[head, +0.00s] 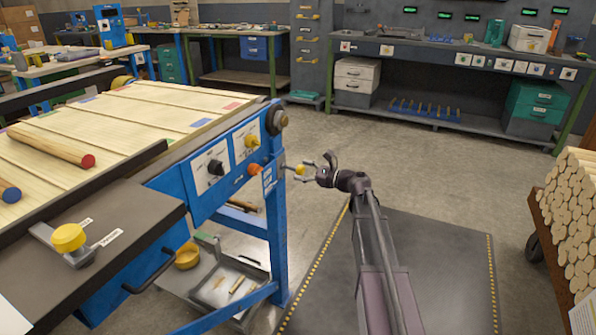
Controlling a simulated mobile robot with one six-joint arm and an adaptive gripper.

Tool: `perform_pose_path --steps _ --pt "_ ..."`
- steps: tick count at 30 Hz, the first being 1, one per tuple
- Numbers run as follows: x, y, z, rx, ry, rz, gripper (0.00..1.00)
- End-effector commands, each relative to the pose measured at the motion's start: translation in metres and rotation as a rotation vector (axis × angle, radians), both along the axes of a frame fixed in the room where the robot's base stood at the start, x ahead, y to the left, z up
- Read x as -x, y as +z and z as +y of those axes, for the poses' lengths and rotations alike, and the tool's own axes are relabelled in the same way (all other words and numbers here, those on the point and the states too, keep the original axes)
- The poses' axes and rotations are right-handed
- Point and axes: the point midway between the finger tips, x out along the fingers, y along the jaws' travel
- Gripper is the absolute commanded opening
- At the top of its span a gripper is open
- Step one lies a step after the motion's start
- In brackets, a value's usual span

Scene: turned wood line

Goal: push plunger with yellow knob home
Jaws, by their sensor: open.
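The plunger's yellow knob (300,170) stands out to the right of the blue machine frame, on a thin rod that runs left toward a small blue bracket (268,180) on the corner leg. My gripper (316,169) is open, just right of the knob, with its fingers pointing left toward it. The knob appears at or close to the fingertips. I cannot tell whether they touch. The rod shows between the knob and the bracket, so the plunger stands out.
An orange knob (254,169), a black knob (216,168) and a yellow selector (251,141) sit on the blue frame. Another yellow knob (68,237) stands on the dark side table. A cart of stacked dowels (570,225) is at right. Floor between is clear.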

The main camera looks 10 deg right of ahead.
Motion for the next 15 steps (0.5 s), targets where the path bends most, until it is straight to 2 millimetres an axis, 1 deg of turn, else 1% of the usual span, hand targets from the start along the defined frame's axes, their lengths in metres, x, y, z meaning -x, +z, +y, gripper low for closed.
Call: perform_pose_path --steps 3,12,13,14,15 --pt "-0.0028 0.0000 0.0039 0.000 0.000 0.000 0.84" --pt "-0.0032 0.0000 0.0046 0.000 0.000 0.000 0.84" --pt "-0.0032 0.0000 0.0045 0.000 0.000 0.000 0.81" --pt "-0.0032 0.0000 0.0044 0.000 0.000 0.000 0.72" --pt "-0.0032 0.0000 0.0044 0.000 0.000 0.000 0.60"
